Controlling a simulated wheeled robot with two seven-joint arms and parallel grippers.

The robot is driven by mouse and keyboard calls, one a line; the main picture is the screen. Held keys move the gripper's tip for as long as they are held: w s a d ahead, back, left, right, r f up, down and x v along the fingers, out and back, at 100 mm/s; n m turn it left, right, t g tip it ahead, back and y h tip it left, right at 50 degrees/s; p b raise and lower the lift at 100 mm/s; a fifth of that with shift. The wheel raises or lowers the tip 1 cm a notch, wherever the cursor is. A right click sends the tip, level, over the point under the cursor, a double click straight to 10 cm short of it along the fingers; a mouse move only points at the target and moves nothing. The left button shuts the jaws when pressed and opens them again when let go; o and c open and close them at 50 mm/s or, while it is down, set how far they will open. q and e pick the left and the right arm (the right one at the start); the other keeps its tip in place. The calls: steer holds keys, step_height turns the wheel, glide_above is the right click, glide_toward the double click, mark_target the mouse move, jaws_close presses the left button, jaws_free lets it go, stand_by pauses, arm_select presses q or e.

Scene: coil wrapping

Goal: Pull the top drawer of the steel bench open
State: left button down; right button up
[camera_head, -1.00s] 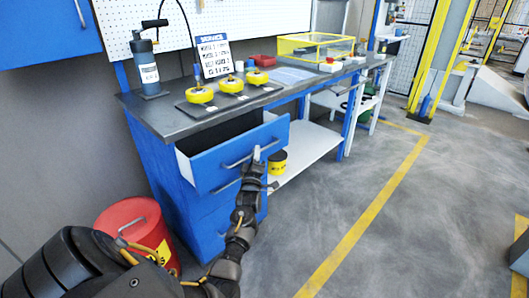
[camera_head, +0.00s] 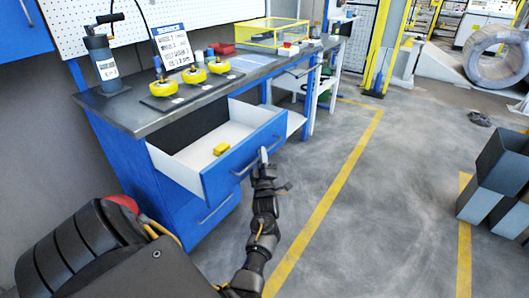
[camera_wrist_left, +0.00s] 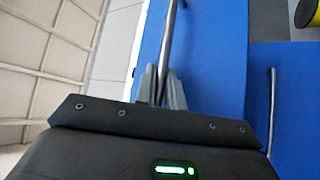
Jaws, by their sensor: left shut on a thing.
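The steel bench has a dark top (camera_head: 128,112) and blue drawers below it. Its top drawer (camera_head: 222,178) stands well out from the bench, with white inner walls and a yellow object (camera_head: 221,149) inside. My left gripper (camera_head: 263,156) is at the bar handle (camera_head: 243,170) on the blue drawer front, towards its right end. In the left wrist view my left gripper's fingers (camera_wrist_left: 160,86) are shut around the bar handle (camera_wrist_left: 170,40). A lower drawer (camera_head: 205,215) is shut. My right gripper is not in view.
Grey floor is clear to the right, up to dark grey boxes (camera_head: 492,172).

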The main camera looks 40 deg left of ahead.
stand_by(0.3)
arm_select(q)
steer(key=c, duration=1.8)
jaws_free()
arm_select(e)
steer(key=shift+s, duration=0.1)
arm_select(q)
steer(key=shift+o, duration=0.2)
steer(key=shift+d, duration=0.1)
